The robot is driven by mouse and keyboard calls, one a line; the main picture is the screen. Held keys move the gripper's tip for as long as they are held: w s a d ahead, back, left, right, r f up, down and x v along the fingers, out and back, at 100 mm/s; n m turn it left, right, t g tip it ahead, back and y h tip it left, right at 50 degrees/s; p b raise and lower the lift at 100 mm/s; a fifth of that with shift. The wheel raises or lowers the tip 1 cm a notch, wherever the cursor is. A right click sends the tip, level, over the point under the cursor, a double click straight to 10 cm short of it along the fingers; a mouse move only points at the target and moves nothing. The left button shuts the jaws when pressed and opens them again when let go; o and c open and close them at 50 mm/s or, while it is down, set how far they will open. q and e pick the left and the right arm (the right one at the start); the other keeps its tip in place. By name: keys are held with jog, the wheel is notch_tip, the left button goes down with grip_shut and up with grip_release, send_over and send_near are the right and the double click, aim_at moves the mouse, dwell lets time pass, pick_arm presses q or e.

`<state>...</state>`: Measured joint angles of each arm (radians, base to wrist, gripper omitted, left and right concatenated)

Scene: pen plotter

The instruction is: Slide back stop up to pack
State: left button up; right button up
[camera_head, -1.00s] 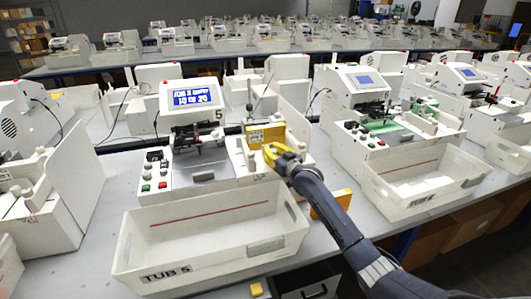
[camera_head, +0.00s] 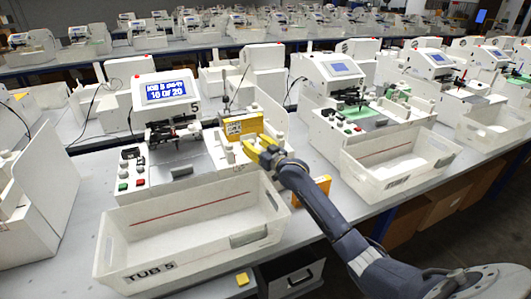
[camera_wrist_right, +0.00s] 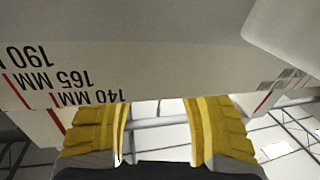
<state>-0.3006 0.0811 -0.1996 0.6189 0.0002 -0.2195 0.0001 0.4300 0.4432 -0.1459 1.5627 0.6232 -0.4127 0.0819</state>
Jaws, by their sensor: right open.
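The pack, a yellow box (camera_head: 243,125) with a printed label, stands upright on the white feed unit right of the lit display of station 5. My right gripper (camera_head: 258,150), with yellow fingers, is just in front and right of the pack, over the unit. In the right wrist view its fingers (camera_wrist_right: 157,105) are apart, with a grey bar visible between them and nothing clearly held. A white panel (camera_wrist_right: 110,45) printed 190, 165 and 140 MM lies ahead of the fingers. I cannot tell for certain which white part is the back stop. My left gripper is out of view.
The white bin marked TUB 5 (camera_head: 110,255) stands in front of the station. A second yellow box (camera_head: 313,190) sits behind my right arm, and a small yellow block (camera_head: 242,279) lies at the table's front edge. Neighbouring stations stand close on both sides.

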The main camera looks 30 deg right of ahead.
jog(key=s+d, duration=0.1)
jog(key=s, duration=0.8)
jog(key=shift+d, duration=0.2)
jog(key=shift+o, duration=0.3)
